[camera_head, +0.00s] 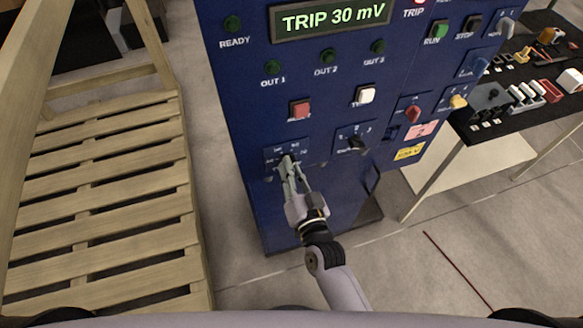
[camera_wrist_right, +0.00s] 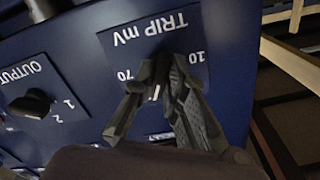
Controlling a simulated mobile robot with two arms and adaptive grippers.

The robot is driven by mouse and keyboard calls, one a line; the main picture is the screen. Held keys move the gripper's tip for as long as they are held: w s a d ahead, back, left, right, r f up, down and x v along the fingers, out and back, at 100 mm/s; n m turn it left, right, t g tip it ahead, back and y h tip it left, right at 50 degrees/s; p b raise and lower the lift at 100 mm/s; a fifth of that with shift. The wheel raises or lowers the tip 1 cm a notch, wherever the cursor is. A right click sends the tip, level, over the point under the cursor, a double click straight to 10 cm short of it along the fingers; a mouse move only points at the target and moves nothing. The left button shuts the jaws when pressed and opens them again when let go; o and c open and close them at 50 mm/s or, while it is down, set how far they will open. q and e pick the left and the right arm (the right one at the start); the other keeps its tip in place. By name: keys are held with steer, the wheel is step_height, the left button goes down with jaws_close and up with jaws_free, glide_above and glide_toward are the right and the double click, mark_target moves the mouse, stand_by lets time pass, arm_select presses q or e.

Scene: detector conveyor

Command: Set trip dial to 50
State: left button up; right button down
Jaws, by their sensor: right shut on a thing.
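The blue detector cabinet (camera_head: 225,85) stands ahead of me, and its green display (camera_head: 333,18) reads TRIP 30 mV. The trip dial plate (camera_head: 271,155) is low on the left of its front. In the right wrist view the plate (camera_wrist_right: 120,47) appears upside down, marked TRIP mV, with 70 and 10 readable. My right gripper (camera_head: 287,163) is at the plate, shut on the trip dial; its fingers (camera_wrist_right: 160,85) hide most of the dial, so its pointer is unclear. My left gripper is not in view.
The black output knob (camera_head: 356,143) is right of the trip dial, with a red button (camera_head: 299,109) and white button (camera_head: 364,95) above. A wooden pallet (camera_head: 100,185) is at left. A table (camera_head: 505,115) with small parts is at right.

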steer(key=shift+r, duration=0.1)
stand_by(0.4)
steer(key=c, duration=1.6)
jaws_free()
steer(key=shift+c, duration=0.2)
steer(key=shift+o, duration=0.2)
steer(key=v, duration=1.2)
